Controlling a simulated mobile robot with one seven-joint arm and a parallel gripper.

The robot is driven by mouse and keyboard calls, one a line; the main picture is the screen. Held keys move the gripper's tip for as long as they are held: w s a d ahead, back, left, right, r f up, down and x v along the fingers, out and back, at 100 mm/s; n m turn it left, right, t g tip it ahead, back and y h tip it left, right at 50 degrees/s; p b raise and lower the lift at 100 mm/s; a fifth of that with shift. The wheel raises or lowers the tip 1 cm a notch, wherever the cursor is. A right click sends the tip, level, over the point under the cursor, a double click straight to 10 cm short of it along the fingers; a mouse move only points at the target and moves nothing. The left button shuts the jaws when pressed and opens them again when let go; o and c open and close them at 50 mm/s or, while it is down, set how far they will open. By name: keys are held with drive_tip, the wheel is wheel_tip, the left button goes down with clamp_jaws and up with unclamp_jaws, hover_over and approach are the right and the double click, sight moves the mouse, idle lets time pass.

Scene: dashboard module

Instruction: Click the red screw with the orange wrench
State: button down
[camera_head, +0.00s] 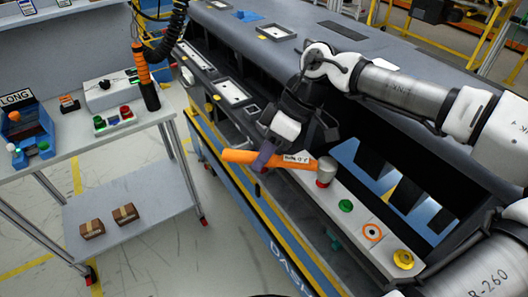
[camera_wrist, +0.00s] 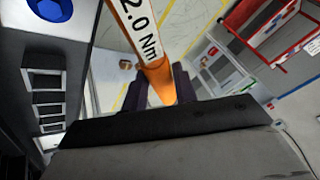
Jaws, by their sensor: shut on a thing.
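My gripper (camera_head: 265,155) is shut on the orange wrench (camera_head: 238,156) near the middle of its handle. The wrench lies about level, with a white label and a grey cylindrical head (camera_head: 327,165) at its right end. The head is over the red screw (camera_head: 322,184), of which only a red edge shows below it; I cannot tell whether they touch. In the wrist view the orange wrench (camera_wrist: 158,75) with its "2.0 Nm" label runs between the dark fingers (camera_wrist: 160,92). The red screw is not seen there.
A green screw (camera_head: 346,206), an orange ringed screw (camera_head: 373,232) and a yellow screw (camera_head: 403,259) follow along the light strip. A blue screw (camera_wrist: 50,8) shows in the wrist view. A cart (camera_head: 95,148) with another orange-handled tool (camera_head: 140,65) stands left, across open floor.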

drive_tip(key=shift+f+b, duration=0.45)
drive_tip(key=shift+f, duration=0.1)
idle(0.9)
drive_tip(key=shift+w+d+m+t+y+b, duration=0.1)
drive_tip(key=shift+w+d+m+t+b, duration=0.2)
drive_tip(key=shift+w+m, duration=0.3)
drive_tip(key=shift+w+d+m+t+y+b, duration=0.1)
drive_tip(key=shift+w+m+t+b, duration=0.1)
drive_tip(key=shift+w+m+t, duration=0.3)
drive_tip(key=shift+w+d+m+t+y+b, duration=0.15)
drive_tip(key=shift+w+m+t+b, duration=0.1)
drive_tip(key=shift+w+m, duration=0.45)
idle(3.7)
drive_tip(key=shift+s+a+r+n+g, duration=0.1)
drive_tip(key=shift+s+a+n+g, duration=0.1)
drive_tip(key=shift+s+n+g, duration=0.25)
idle(0.3)
